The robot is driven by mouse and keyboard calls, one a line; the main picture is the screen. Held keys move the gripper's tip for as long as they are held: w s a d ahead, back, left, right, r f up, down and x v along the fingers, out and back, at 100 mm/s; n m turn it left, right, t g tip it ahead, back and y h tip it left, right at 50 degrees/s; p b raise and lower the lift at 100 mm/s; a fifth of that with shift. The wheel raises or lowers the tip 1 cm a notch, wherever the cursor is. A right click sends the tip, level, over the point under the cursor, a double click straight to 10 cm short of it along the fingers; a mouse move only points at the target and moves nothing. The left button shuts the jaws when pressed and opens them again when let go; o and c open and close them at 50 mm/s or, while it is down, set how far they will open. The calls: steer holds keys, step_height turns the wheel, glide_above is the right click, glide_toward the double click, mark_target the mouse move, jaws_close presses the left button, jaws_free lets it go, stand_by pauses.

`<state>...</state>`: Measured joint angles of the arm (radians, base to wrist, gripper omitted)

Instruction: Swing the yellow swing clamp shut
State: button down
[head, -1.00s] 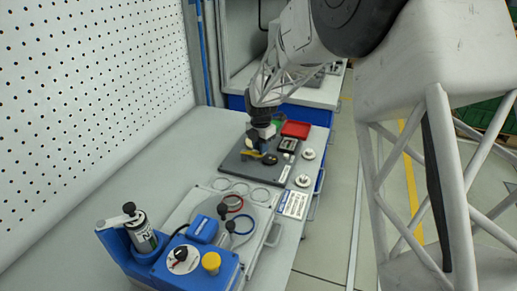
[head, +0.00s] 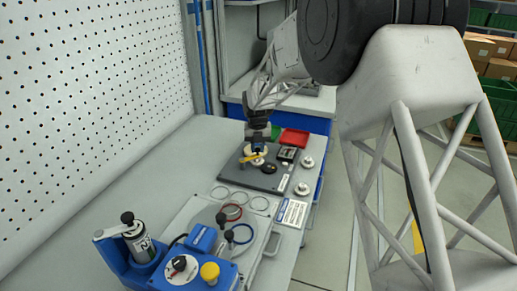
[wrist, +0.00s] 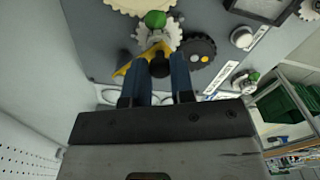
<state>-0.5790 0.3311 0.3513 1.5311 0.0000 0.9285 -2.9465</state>
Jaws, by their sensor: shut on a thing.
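The yellow swing clamp (wrist: 135,68) is a flat yellow arm with a black knob (wrist: 159,67), seen in the wrist view. In the head view the clamp (head: 249,157) shows as a short yellow bar on the dark grey board (head: 238,172). My gripper (wrist: 160,76) has its two blue fingers on either side of the black knob and is shut on it. In the head view my gripper (head: 258,149) is low over the board at the clamp. The fingers partly hide the clamp, and its pivot is not clear. A pale gear with a green knob (wrist: 155,19) lies just beyond the clamp.
A dark gear (wrist: 198,51) lies close to the right of the fingers. A larger cream gear (wrist: 140,4) is beyond. A red tray (head: 293,137) stands behind the board. A blue unit with a yellow button (head: 210,272) stands at the front. The table left of the board is clear.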

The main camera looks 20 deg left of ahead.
steer(key=shift+a, duration=0.1)
stand_by(0.3)
steer(key=c, duration=1)
jaws_free()
steer(key=shift+r, duration=3.9)
